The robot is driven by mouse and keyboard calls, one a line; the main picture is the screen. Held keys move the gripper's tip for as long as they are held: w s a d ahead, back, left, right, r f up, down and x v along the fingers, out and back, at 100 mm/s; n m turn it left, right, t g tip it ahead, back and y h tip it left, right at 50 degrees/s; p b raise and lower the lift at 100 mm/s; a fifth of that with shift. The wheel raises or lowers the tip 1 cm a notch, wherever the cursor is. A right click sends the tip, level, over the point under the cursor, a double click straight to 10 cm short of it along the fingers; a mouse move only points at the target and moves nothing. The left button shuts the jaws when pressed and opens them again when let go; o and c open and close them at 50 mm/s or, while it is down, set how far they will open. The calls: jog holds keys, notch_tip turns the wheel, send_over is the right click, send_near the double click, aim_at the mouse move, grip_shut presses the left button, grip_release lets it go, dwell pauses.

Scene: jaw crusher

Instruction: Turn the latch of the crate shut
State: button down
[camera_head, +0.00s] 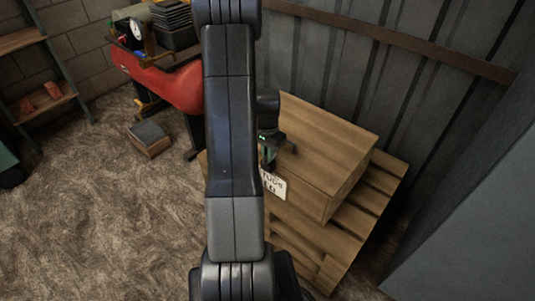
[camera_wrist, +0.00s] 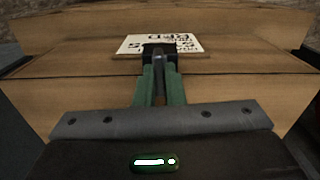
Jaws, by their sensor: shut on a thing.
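The wooden crate (camera_head: 325,145) sits on a slatted pallet, its lid closed as far as I can see. My gripper (camera_head: 268,160) is at the crate's front left side, partly hidden behind my arm. In the wrist view the green fingers of my gripper (camera_wrist: 160,80) are close together, shut on a dark narrow piece, which looks like the latch (camera_wrist: 158,50). It lies in front of a white sign with black lettering (camera_wrist: 130,42) on the crate. The latch's angle is hard to tell, and it cannot be made out in the head view.
The pallet (camera_head: 375,190) reaches out to the right of and in front of the crate. A corrugated metal wall (camera_head: 400,60) stands close behind. At the left are a red machine part (camera_head: 165,80), a small box (camera_head: 148,138) and a shelf (camera_head: 40,105). The floor at left is mostly clear.

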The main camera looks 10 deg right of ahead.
jog(key=shift+m, duration=0.5)
jog(key=c, duration=1.5)
grip_release()
jog(key=shift+r, duration=0.1)
notch_tip(320, 180, up, 14)
jog(key=shift+f+p, duration=0.15)
jog(key=shift+p, duration=0.7)
jog(key=shift+f, duration=0.1)
notch_tip(320, 180, down, 14)
jog(key=shift+r+b, duration=0.1)
jog(key=shift+b, duration=0.8)
jog(key=shift+r, duration=0.15)
